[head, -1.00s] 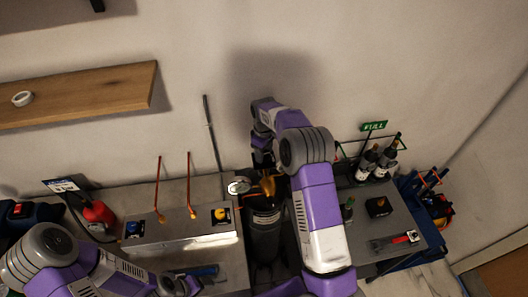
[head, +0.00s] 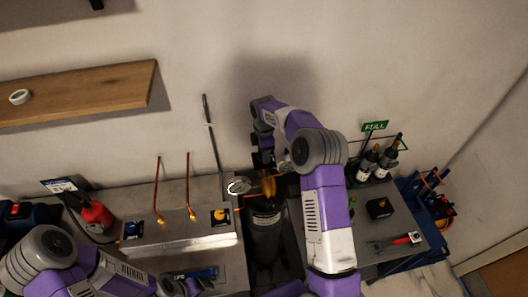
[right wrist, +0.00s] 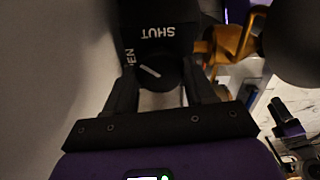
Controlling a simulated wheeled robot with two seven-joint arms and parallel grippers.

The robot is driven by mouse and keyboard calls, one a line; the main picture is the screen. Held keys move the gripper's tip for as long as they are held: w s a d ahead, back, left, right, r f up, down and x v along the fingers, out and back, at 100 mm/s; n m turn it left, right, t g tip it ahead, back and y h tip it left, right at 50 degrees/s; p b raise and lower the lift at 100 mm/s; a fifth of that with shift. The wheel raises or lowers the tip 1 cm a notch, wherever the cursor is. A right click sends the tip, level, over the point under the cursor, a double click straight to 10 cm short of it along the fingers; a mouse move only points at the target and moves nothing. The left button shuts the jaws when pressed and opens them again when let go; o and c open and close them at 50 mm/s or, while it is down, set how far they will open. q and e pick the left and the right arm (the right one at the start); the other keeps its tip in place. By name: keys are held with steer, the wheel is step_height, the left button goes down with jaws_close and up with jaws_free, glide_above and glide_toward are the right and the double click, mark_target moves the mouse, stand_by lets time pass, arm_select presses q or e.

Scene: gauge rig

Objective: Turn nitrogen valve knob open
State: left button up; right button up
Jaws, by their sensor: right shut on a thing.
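The nitrogen valve knob (right wrist: 160,74) is black with a white pointer line, seen in the right wrist view between my fingers. The black face above it reads SHUT, with a partly hidden label ending in EN at its left. The pointer slants, towards neither word squarely. My right gripper (head: 262,160) is shut on the knob. In the head view it is at the brass valve (head: 268,187) on top of a dark cylinder (head: 265,235), and the knob is hidden there. My left gripper (head: 180,287) is low at the bottom edge, its jaws unclear.
A round gauge (head: 238,186) sits just left of the brass valve. A metal panel (head: 180,245) with two copper tubes stands further left. On the right, a bench holds bottles (head: 368,165), a black box (head: 379,207) and a red-handled tool (head: 400,241). A green FULL sign (head: 375,126) stands behind.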

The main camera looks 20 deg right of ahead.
arm_select(q)
steer(key=shift+r, duration=0.15)
arm_select(e)
steer(key=n, duration=0.3)
steer(key=shift+n, duration=0.3)
arm_select(q)
steer(key=shift+r+p, duration=0.2)
steer(key=shift+p, duration=0.1)
arm_select(e)
steer(key=shift+n, duration=2.2)
steer(key=o, duration=1)
steer(key=shift+o, duration=0.2)
arm_select(q)
steer(key=shift+f+b, duration=0.4)
steer(key=shift+f, duration=0.05)
arm_select(e)
step_height(320, 180, up, 8)
steer(key=shift+f, duration=0.15)
